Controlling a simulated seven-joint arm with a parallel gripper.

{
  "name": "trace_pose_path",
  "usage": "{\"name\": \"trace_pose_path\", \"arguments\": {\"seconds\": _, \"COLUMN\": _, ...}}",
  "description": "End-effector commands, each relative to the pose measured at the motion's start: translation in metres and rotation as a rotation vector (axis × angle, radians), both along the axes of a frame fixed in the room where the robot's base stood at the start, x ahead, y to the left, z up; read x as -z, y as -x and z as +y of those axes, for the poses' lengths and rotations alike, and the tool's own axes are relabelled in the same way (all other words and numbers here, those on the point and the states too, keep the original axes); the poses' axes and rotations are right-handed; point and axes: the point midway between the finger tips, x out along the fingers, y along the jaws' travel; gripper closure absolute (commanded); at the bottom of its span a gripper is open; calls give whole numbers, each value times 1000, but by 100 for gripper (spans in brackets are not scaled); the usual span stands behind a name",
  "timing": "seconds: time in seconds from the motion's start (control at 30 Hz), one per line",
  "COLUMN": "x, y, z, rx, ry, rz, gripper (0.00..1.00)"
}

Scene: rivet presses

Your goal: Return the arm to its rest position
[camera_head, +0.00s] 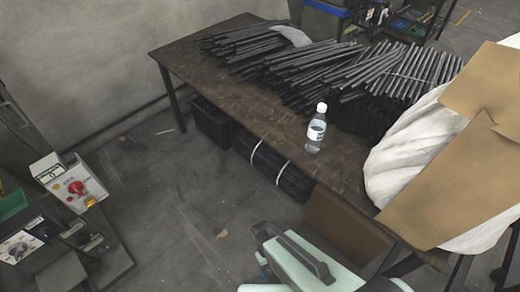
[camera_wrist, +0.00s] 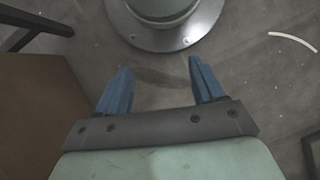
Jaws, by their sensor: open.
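My gripper (camera_wrist: 159,66) shows in the wrist view with its two blue fingers spread wide apart and nothing between them. It points down toward the grey floor, near a round pale-green foot on a metal disc that appears to be my own base. In the head view, pale-green and dark-grey parts of my arm show at the bottom centre, in front of the table (camera_head: 215,75). The fingers cannot be made out there. The arm's upper links are out of view.
The table holds black rods (camera_head: 330,70), a water bottle (camera_head: 316,130) near its front edge, and cardboard (camera_head: 450,185) over white wrapping (camera_head: 395,150). A brown panel (camera_head: 345,228) stands beside my arm. A control box (camera_head: 78,188) is at left. Floor between is mostly clear.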

Motion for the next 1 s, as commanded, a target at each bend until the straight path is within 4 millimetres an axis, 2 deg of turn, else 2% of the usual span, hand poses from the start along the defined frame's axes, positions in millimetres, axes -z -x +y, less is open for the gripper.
{"name": "trace_pose_path", "arguments": {"seconds": 0.1, "x": 5, "y": 5, "z": -24, "rx": 79, "ry": 11, "rz": 22, "gripper": 31}}
{"name": "trace_pose_path", "arguments": {"seconds": 0.5, "x": 18, "y": 24, "z": -86, "rx": 324, "ry": 27, "rz": 81, "gripper": 31}}
{"name": "trace_pose_path", "arguments": {"seconds": 0.73, "x": 20, "y": 27, "z": -109, "rx": 435, "ry": 25, "rz": 92, "gripper": 31}}
{"name": "trace_pose_path", "arguments": {"seconds": 1.0, "x": 19, "y": 26, "z": -118, "rx": 483, "ry": 23, "rz": 94, "gripper": 31}}
